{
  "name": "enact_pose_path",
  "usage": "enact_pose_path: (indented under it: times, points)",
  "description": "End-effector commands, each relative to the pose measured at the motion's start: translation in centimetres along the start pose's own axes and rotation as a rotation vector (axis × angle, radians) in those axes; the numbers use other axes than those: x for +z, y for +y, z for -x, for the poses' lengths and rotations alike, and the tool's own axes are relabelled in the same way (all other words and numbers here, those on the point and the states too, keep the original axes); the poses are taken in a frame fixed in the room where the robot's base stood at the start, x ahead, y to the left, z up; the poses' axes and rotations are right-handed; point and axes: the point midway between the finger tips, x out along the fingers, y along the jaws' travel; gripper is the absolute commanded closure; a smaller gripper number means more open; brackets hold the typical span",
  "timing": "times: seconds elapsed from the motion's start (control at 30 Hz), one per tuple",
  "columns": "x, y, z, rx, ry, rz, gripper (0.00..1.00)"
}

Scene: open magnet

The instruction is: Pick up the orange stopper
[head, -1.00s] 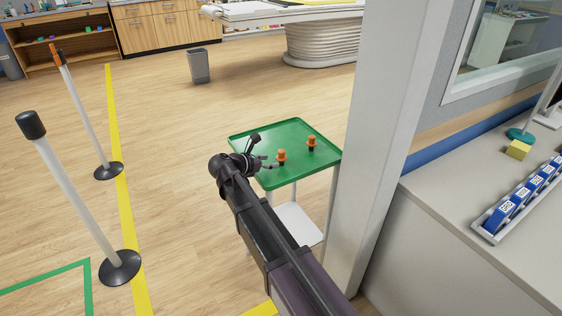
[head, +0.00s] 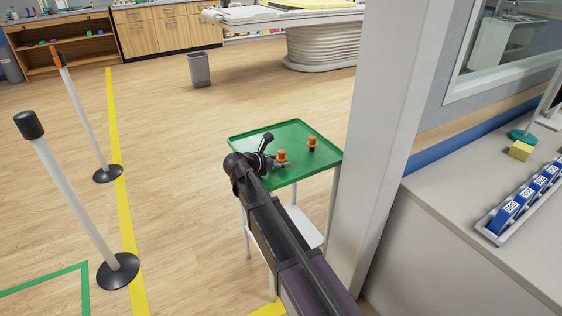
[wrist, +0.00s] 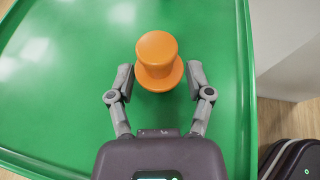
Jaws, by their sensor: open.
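Two orange stoppers stand on the green tray top of a small stand (head: 250,139). The nearer orange stopper (head: 282,155) is beside my gripper (head: 279,164). In the wrist view, an orange stopper (wrist: 158,60) with a round top and wider rim sits between the fingertips of my gripper (wrist: 158,80). The other orange stopper (head: 312,143) stands farther right and back on the tray, apart from my gripper.
A white pillar (head: 375,130) rises just right of the stand. Two posts (head: 75,200) stand on the floor at left. The wooden floor between is clear.

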Motion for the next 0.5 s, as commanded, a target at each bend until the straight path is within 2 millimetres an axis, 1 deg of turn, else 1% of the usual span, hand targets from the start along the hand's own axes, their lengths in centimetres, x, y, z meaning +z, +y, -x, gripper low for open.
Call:
enact_pose_path:
  times: [0.03,0.13,0.5]
  points:
    - [-0.11,0.04,-0.45,0.000,0.000,0.000,0.34]
    - [-0.04,0.02,-0.76,0.000,0.000,0.000,0.34]
    - [0.02,-0.02,-0.76,0.000,0.000,0.000,0.34]
